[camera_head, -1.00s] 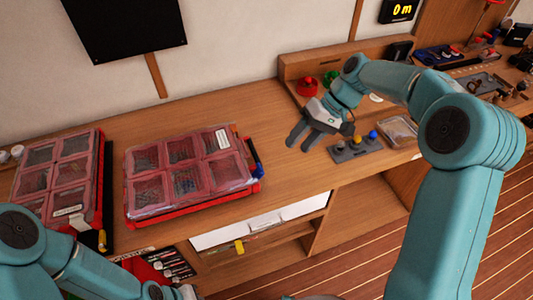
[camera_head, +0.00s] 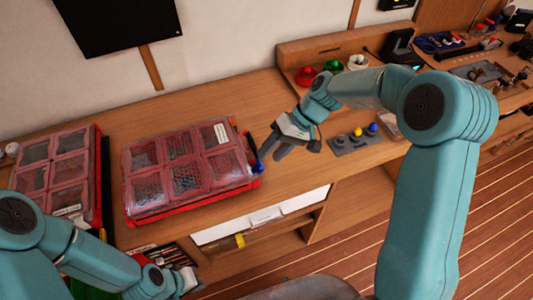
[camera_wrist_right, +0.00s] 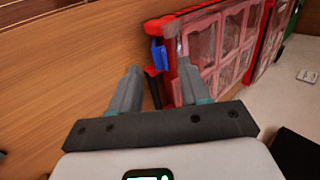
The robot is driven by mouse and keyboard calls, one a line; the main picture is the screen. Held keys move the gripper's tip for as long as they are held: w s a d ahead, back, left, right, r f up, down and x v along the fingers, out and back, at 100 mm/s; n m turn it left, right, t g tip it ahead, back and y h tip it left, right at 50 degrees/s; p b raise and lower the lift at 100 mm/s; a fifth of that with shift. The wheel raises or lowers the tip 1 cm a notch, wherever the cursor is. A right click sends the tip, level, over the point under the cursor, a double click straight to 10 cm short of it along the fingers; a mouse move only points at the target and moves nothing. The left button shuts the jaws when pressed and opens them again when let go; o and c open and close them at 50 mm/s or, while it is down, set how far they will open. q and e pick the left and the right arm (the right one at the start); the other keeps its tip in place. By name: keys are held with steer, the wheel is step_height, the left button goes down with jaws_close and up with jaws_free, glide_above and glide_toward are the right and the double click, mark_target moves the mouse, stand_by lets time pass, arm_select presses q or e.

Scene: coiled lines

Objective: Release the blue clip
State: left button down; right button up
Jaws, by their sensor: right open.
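The blue clip (camera_head: 257,166) is on the right side of a red organizer case (camera_head: 191,208) with clear compartments. It also shows in the right wrist view (camera_wrist_right: 158,55), beside a dark handle, beyond the fingertips. My right gripper (camera_head: 271,149) is open and empty, just right of the clip and pointing at the case. In the wrist view its two fingers (camera_wrist_right: 158,78) stand apart, with the clip between their lines; I cannot tell the exact gap. My left arm's end (camera_head: 185,284) is at the lower left; its fingers are not clear.
A second red case (camera_head: 103,207) lies to the left. A grey block with coloured knobs (camera_head: 355,141) stands right of my right gripper. Red, green and white spools (camera_head: 331,67) sit behind it. The bench (camera_head: 215,100) behind the case is bare.

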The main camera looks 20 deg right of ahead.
mark_target(260, 163)
steer(key=shift+w+a+f, duration=0.2)
steer(key=shift+a+f, duration=0.25)
steer(key=shift+f, duration=0.05)
steer(key=shift+w+a+f, duration=0.15)
steer(key=shift+a+f, duration=0.3)
steer(key=shift+f, duration=0.05)
steer(key=shift+a+f, duration=0.1)
steer(key=shift+f, duration=0.15)
steer(key=shift+s, duration=0.3)
steer(key=shift+w, duration=0.2)
steer(key=shift+c, duration=1.2)
jaws_close()
steer(key=shift+f+b, duration=0.25)
steer(key=shift+b, duration=0.05)
steer(key=f+y+b, duration=0.1)
steer(key=b, duration=0.2)
steer(key=d+f+y+b, duration=0.1)
steer(key=y+b, duration=0.1)
steer(key=b, duration=0.1)
steer(key=shift+d+b, duration=0.3)
steer(key=shift+b, duration=0.1)
steer(key=shift+d+r+y+b, duration=0.15)
steer(key=shift+y+b, duration=0.4)
steer(key=shift+y, duration=0.05)
steer(key=shift+r, duration=0.2)
